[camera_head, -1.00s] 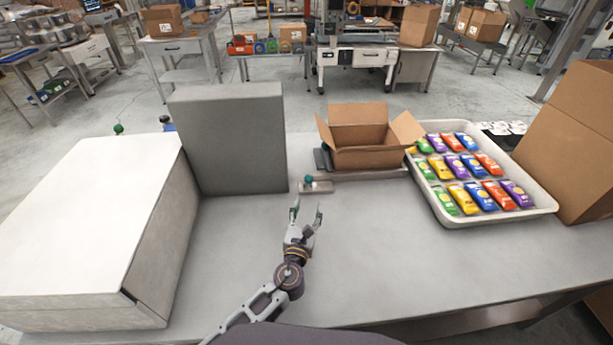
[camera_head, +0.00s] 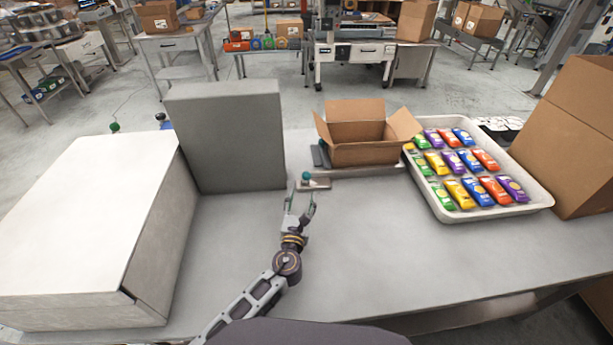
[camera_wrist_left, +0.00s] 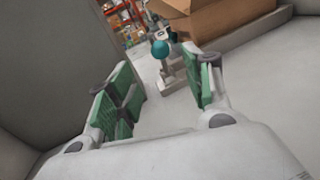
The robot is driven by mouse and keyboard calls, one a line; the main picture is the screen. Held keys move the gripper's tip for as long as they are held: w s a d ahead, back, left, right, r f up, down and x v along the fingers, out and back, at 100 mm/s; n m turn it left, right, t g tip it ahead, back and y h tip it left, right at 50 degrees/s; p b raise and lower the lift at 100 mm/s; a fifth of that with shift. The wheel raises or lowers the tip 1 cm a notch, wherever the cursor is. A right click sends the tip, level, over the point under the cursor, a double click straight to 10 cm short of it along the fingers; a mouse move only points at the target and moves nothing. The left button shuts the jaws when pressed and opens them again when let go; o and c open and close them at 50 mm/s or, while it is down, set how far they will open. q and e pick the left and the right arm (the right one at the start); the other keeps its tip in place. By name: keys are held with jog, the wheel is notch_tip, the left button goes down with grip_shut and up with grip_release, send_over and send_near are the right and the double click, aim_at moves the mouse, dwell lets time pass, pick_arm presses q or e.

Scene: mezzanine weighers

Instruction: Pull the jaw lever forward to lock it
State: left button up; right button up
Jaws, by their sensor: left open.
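The jaw lever shows as a teal ball knob (camera_head: 306,176) on a small grey base plate (camera_head: 318,184) in front of the open carton. My left gripper (camera_head: 301,199) is open and empty, just short of the knob on its near side. In the left wrist view the knob (camera_wrist_left: 160,49) stands beyond and between the green-padded fingers of my left gripper (camera_wrist_left: 165,88), apart from them. The lever's stem is hard to make out. My right gripper is not in view.
An open carton (camera_head: 368,153) stands behind the lever. A white tray (camera_head: 452,218) of coloured packets is at right, beside a large carton (camera_head: 570,140). A grey box (camera_head: 228,138) and a white box (camera_head: 88,225) stand at left. The front middle of the table (camera_head: 390,260) is clear.

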aim_at(306, 179)
pick_arm(q)
jog(key=shift+w+d, duration=0.15)
jog(key=shift+w, duration=2.7)
jog(key=shift+w+d, duration=0.15)
jog(key=shift+w, duration=2.7)
jog(key=shift+c, duration=0.4)
grip_shut()
